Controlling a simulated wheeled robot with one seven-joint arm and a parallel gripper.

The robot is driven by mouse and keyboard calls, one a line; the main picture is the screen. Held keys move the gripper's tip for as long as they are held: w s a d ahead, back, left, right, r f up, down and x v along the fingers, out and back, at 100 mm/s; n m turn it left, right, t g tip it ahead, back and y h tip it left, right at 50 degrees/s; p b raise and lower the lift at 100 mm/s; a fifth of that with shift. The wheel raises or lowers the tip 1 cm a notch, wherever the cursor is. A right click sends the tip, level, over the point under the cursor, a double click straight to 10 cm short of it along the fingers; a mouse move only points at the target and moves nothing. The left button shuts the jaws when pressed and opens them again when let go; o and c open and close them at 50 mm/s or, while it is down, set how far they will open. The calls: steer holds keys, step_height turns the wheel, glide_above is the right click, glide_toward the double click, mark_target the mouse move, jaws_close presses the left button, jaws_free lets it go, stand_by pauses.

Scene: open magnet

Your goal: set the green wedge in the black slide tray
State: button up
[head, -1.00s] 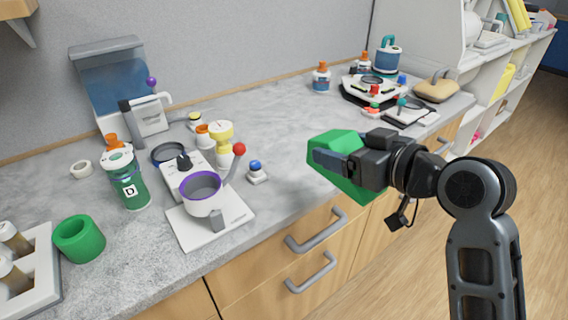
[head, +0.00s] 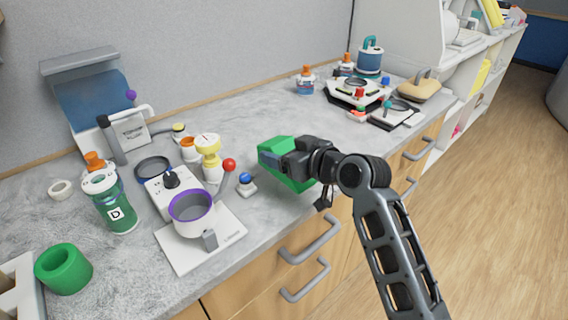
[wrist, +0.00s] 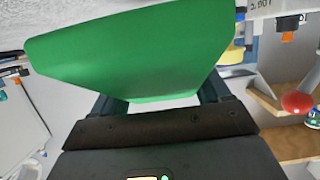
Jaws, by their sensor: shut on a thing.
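The green wedge (head: 277,147) is held in my gripper (head: 281,161) above the front edge of the counter, right of the small blue-topped button. In the wrist view the wedge (wrist: 130,50) fills the top centre, and my gripper (wrist: 165,100) is shut on its lower part. A flat black tray-like piece (head: 384,123) lies at the counter's right end, with a white piece and small items on it. It may be the black slide tray, but I cannot tell for certain. The wedge is well apart from it.
A white and black stand (head: 352,101) with small parts and a tan bag (head: 420,90) are by that piece. A white scale-like base (head: 200,240) with a purple-rimmed cup and a green bottle (head: 117,212) stand left. The counter's middle (head: 285,118) is clear.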

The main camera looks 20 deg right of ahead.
steer(key=shift+f, duration=2)
steer(key=shift+f, duration=0.1)
steer(key=o, duration=1)
steer(key=shift+r+p, duration=0.2)
steer(key=shift+p, duration=0.1)
steer(key=b+v, duration=0.1)
steer(key=v, duration=1.1)
steer(key=shift+b, duration=0.4)
steer(key=shift+f, duration=0.15)
